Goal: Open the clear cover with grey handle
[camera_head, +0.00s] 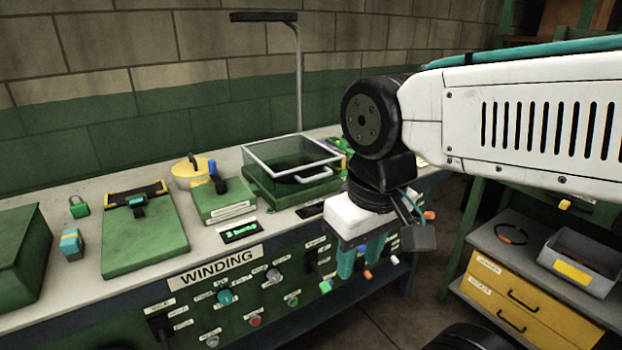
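The clear cover (280,152) sits closed on a green box (290,190) on the bench, left of my arm. Its light grey handle (318,174) is a bar along the front right side of the cover. A dark round shape shows through the clear panel. My gripper (356,274) hangs in front of the bench, right of and nearer than the cover, pointing down. Its two teal fingers are apart with nothing visible between them. It does not touch the cover or the handle.
The bench top (215,250) holds a green clipboard-like plate (145,240), a green box with a blue lever (222,200), a yellow pot (190,172) and a padlock (79,207). A thin lamp post (299,85) rises behind the cover. Yellow drawers (520,305) stand at right.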

